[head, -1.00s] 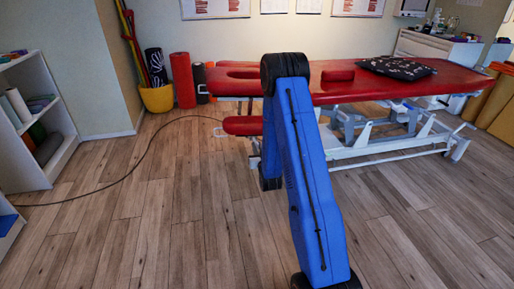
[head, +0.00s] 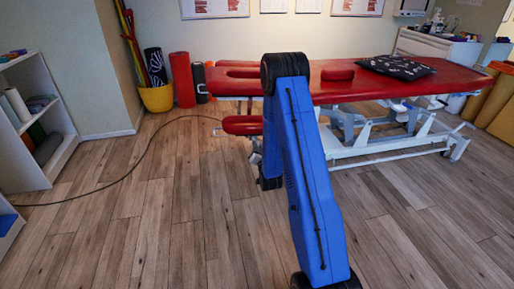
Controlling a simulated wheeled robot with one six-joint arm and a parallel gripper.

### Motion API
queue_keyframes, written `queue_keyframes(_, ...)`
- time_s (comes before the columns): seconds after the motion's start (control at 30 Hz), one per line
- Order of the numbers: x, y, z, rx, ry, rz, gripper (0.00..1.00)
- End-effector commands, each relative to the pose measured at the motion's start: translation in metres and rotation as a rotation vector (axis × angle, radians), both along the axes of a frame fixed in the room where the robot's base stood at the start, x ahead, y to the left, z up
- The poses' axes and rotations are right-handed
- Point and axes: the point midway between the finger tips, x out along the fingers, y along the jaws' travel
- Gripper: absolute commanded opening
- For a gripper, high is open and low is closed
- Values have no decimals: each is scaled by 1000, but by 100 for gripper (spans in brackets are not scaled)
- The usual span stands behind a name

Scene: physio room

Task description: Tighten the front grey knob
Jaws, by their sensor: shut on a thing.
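The treatment table (head: 400,90) has a red top and a white frame and stands beyond my arm. A lower red pad (head: 242,125) sits at its near left end. My gripper (head: 257,160) shows only as a small dark and grey part below that pad, at the left edge of my blue arm. It is shut, at the place of the front grey knob. My arm hides most of the gripper, and I cannot make out the knob's own shape or how far it is turned.
A dark cable (head: 140,165) curves over the wooden floor to the left. A white shelf (head: 40,120) stands at the left. A yellow bucket (head: 157,98) and a red roll (head: 182,80) stand by the wall. A dark patterned cushion (head: 397,67) lies on the table. The floor in front is clear.

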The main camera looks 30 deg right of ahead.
Motion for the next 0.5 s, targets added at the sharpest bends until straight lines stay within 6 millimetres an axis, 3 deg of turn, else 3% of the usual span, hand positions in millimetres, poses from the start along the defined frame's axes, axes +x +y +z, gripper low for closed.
queue_keyframes(0.5,-1,-2,-3,470,-134,0,0)
